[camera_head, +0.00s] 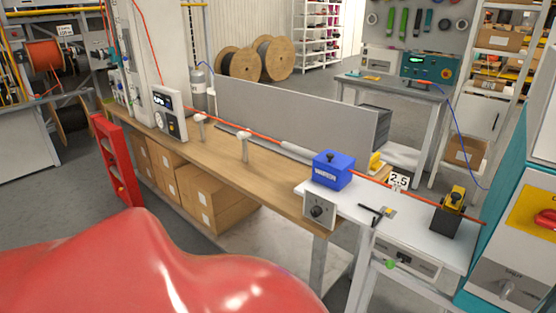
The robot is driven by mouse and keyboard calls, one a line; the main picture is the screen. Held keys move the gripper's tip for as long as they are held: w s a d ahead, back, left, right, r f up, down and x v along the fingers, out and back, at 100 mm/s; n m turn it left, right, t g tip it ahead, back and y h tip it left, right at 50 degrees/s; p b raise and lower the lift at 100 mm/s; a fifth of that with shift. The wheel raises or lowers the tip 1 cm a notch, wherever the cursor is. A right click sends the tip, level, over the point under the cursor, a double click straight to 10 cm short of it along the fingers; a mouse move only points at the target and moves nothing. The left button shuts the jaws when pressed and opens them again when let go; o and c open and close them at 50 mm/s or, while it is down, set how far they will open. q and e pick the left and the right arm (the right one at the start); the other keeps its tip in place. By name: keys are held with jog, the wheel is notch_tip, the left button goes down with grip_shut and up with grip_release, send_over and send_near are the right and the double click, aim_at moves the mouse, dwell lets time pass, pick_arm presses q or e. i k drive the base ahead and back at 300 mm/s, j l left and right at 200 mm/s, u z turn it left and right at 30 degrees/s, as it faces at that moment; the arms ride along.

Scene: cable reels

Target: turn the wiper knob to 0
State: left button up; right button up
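A small grey box with a dark round knob (316,211) is mounted at the front edge of the bench, just below a blue block (333,169) with lettering too small to read for certain. This looks like the wiper knob. Its pointer and scale marks are too small to read. An orange cable (263,137) runs along the bench and through the blue block. Neither of my grippers is in view.
A wooden bench (205,158) carries small posts and a display unit (169,113). A white table (405,221) joins it at right, with a black-and-yellow device (449,212). A teal machine (513,246) has another knob. A red stand (118,160) is at left.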

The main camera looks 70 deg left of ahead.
aim_at(316, 210)
jog(key=u, duration=1.8)
